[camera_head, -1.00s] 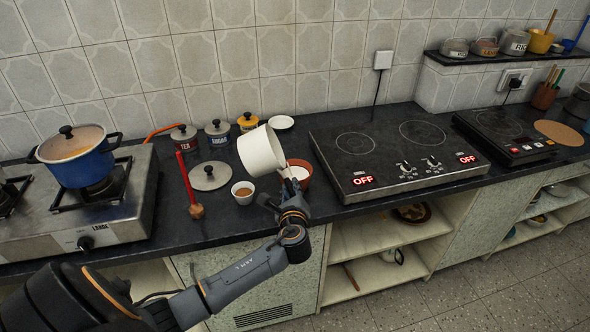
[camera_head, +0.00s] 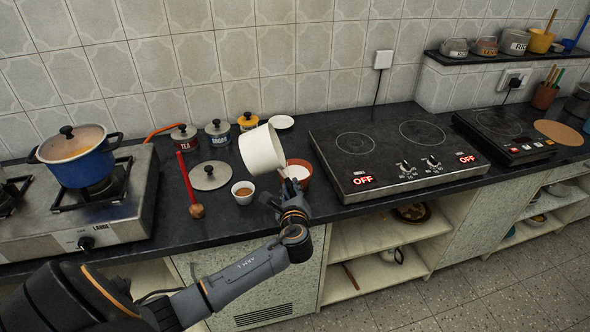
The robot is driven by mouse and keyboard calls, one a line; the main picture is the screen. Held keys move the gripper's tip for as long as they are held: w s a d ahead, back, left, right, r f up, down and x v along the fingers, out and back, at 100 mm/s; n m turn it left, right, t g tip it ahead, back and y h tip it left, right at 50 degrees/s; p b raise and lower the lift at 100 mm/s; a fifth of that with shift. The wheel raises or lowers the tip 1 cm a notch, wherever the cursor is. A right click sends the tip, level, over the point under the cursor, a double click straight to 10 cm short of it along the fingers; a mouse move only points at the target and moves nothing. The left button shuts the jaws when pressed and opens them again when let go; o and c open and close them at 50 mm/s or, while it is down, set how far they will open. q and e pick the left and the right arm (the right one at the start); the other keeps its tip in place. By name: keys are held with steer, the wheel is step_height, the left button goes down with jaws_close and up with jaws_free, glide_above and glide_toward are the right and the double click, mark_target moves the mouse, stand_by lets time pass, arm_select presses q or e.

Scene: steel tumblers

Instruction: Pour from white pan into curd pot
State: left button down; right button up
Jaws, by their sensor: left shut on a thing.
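The white pan (camera_head: 261,150) is held tilted above the counter, its mouth tipped toward the lower right. My left gripper (camera_head: 284,190) is shut on the pan at its lower right side; the fingertips are partly hidden. The curd pot appears to be the small terracotta pot (camera_head: 305,178) with white contents, standing on the counter just right of and below the pan. The pan's lower right rim is over or beside the pot's left side; I cannot tell which. No stream is clearly visible. My right gripper is not in view.
A grey lid (camera_head: 210,175) and a red-handled tool (camera_head: 188,183) lie farther left. Labelled jars (camera_head: 218,132) stand behind. A double cooktop (camera_head: 392,157) is to the right.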

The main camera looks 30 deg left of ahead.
mark_target(265, 157)
arm_select(q)
steer(key=shift+r, duration=0.1)
steer(key=shift+f+n+t+b, duration=0.3)
steer(key=shift+f+n+b, duration=0.2)
steer(key=shift+n+b, duration=0.4)
steer(key=r+n+b, duration=0.1)
steer(key=r+n+t, duration=0.1)
steer(key=n, duration=0.1)
steer(key=shift+s+a+h+b, duration=0.15)
steer(key=shift+a+h+b, duration=0.05)
steer(key=shift+h+b, duration=0.15)
steer(key=shift+r, duration=0.3)
steer(key=shift+a+f+n, duration=0.1)
steer(key=shift+f+n, duration=0.1)
steer(key=shift+n, duration=0.3)
steer(key=s+a+r+n, duration=0.1)
steer(key=s+a+r+n+t, duration=0.1)
steer(key=r+n, duration=0.1)
steer(key=shift+s+a+r+b, duration=0.1)
steer(key=shift+a+b, duration=0.1)
steer(key=shift+b, duration=0.15)
steer(key=shift+s+a+r+n+t+b, duration=0.1)
steer(key=shift+s+a+n+t+b, duration=0.2)
steer(key=shift+s+a+n+b, duration=0.5)
steer(key=shift+a+r+n, duration=0.15)
steer(key=shift+r+n, duration=0.45)
steer(key=shift+s+a+r+n+t, duration=0.3)
steer(key=shift+s+a+r+n, duration=0.15)
steer(key=shift+r+n, duration=0.15)
